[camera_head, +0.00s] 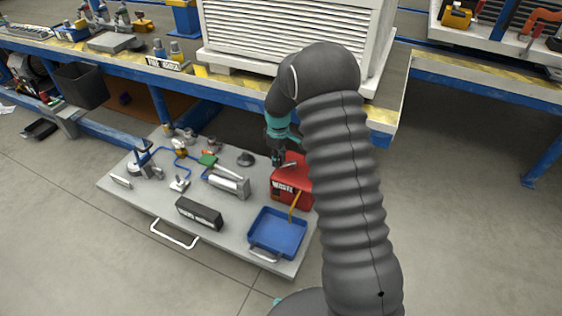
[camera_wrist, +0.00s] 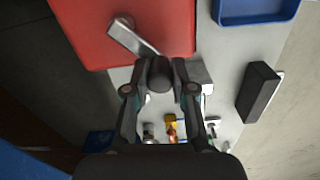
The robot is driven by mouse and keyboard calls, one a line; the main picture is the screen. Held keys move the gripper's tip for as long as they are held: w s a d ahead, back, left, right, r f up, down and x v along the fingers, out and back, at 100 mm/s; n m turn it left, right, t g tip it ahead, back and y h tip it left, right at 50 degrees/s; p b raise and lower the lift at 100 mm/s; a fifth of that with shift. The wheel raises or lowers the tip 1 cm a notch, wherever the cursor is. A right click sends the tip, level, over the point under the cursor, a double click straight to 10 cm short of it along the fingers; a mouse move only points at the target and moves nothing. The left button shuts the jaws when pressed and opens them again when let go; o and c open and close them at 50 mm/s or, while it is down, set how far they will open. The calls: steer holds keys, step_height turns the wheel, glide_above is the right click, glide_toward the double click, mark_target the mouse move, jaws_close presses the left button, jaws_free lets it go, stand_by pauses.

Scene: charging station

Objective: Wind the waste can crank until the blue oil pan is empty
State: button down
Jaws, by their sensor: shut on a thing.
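The red waste can (camera_head: 288,190) stands at the right end of a grey board, partly hidden behind my arm. Its red top fills the upper left of the wrist view (camera_wrist: 85,30). The metal crank arm (camera_wrist: 130,36) lies across that top, and its dark knob (camera_wrist: 160,74) is between my fingertips. My gripper (camera_head: 278,158) is at the can's top; in the wrist view my gripper (camera_wrist: 160,82) is shut on the knob. The blue oil pan (camera_head: 277,233) lies in front of the can, and a yellow tube (camera_head: 295,205) runs between them. I see no clear oil level in the pan.
The board (camera_head: 235,247) also carries a black box (camera_head: 199,213), a metal cylinder (camera_head: 228,183) and several small fittings. A workbench with a blue and yellow edge (camera_head: 385,125) and a white louvred cabinet (camera_head: 285,30) stand behind. The floor at right is clear.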

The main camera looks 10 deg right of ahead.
steer(key=w+m, duration=0.1)
steer(key=m, duration=0.1)
steer(key=w+m, duration=0.1)
steer(key=m, duration=0.1)
steer(key=shift+w+d+m, duration=0.1)
steer(key=shift+d+m, duration=0.05)
steer(key=shift+m, duration=0.15)
steer(key=w+m, duration=0.1)
steer(key=m, duration=0.1)
steer(key=w+d+m, duration=0.1)
steer(key=m, duration=0.2)
steer(key=shift+d, duration=0.2)
steer(key=m, duration=0.1)
steer(key=d+m, duration=0.1)
steer(key=m, duration=0.1)
steer(key=w+m, duration=0.1)
steer(key=m, duration=0.1)
steer(key=shift+w+d, duration=0.1)
steer(key=shift+d, duration=0.3)
steer(key=shift+w+d+m, duration=0.1)
steer(key=shift+d+m, duration=0.45)
steer(key=shift+m, duration=0.7)
steer(key=shift+d+m, duration=0.5)
steer(key=shift+m, duration=0.75)
steer(key=c, duration=0.9)
jaws_free()
steer(key=shift+c, duration=0.2)
